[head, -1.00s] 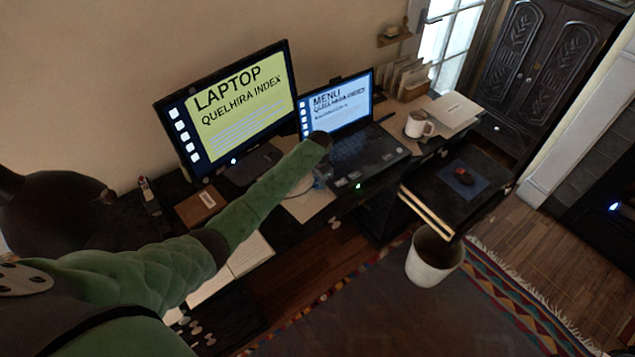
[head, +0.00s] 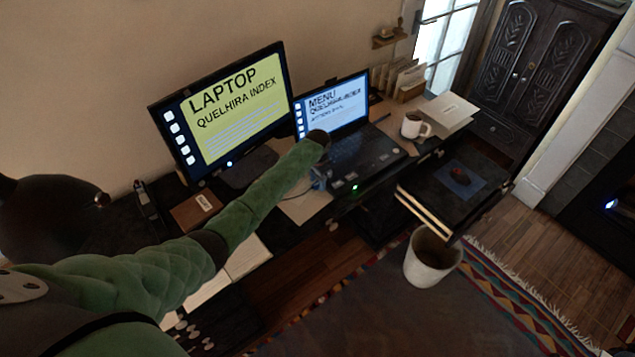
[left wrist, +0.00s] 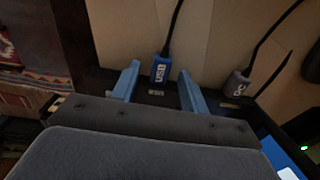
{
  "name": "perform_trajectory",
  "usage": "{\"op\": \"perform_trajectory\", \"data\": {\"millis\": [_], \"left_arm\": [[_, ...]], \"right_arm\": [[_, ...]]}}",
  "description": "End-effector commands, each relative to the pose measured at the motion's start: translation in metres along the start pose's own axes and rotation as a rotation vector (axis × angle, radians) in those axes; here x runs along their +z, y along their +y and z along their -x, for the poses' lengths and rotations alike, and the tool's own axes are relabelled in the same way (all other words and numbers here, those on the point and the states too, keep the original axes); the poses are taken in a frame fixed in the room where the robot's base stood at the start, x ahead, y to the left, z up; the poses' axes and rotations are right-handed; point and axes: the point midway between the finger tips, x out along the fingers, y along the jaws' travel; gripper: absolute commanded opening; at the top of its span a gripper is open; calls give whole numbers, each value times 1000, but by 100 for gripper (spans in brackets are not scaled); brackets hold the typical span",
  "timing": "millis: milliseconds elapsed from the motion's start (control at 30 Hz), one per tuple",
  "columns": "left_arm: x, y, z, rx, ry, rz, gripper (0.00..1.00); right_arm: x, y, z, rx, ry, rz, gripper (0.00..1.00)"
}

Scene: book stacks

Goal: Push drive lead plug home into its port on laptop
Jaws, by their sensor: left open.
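The laptop (head: 368,152) stands open on the desk, its screen lit with a menu. My left gripper (head: 319,178) is at its left side, small and partly hidden by my forearm in the head view. In the left wrist view my left gripper (left wrist: 158,82) is open, with its two blue fingers apart. A blue plug marked USB (left wrist: 160,70), on a black lead, lies between the fingers, with a gap on each side. It points at the laptop's dark edge, beside a small pale port mark (left wrist: 156,92). I cannot tell how deep it sits. My right gripper is out of view.
A grey plug marked DC (left wrist: 238,84) with its own lead is close on the right in the wrist view. A monitor (head: 222,110) stands left of the laptop, a white mug (head: 413,126) right of it. A bin (head: 432,260) stands on the floor.

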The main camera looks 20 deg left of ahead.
Motion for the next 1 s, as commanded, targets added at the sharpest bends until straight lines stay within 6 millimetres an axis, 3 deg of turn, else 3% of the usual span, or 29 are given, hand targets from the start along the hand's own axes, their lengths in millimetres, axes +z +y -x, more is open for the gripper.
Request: {"op": "perform_trajectory", "data": {"millis": [333, 500, 1000], "left_arm": [[0, -1, 48, -1, 3, 0, 44], [0, -1, 65, -1, 2, 0, 44], [0, 0, 71, 0, 0, 0, 44]], "right_arm": [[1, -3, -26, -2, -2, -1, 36], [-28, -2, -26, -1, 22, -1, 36], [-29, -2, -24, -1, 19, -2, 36]]}}
